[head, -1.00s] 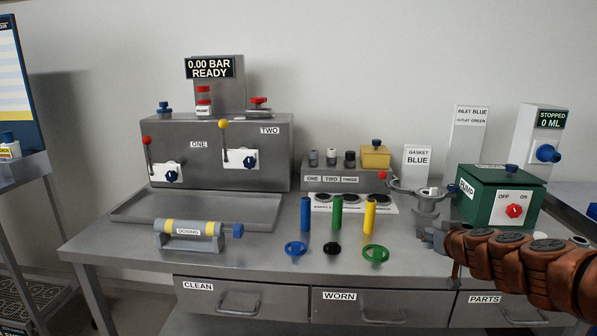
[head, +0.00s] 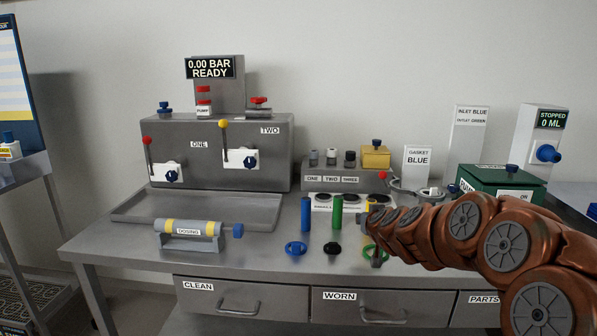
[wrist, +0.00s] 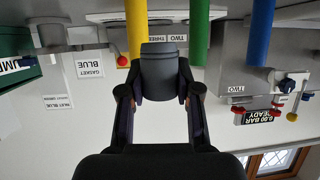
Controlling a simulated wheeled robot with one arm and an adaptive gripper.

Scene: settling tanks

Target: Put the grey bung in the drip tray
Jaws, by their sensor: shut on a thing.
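My gripper (wrist: 160,100) is shut on a dark grey, stepped round plug, the grey bung (wrist: 160,72), in the wrist view. The fingers press on both its sides. In the head view my own arm largely covers the gripper, and the bung cannot be made out clearly there. The arm's end is in front of the yellow rod, right of the green rod. The drip tray (head: 190,211) is a shallow, long grey metal tray at the left of the bench, in front of the grey tank unit. It looks empty and lies well left of the gripper.
Upright blue (head: 305,214) and green (head: 337,212) rods stand between arm and tray, with blue (head: 296,248) and black (head: 332,248) rings before them. A dosing cylinder (head: 190,232) lies in front of the tray. A small rack (head: 340,181) holds three plugs behind.

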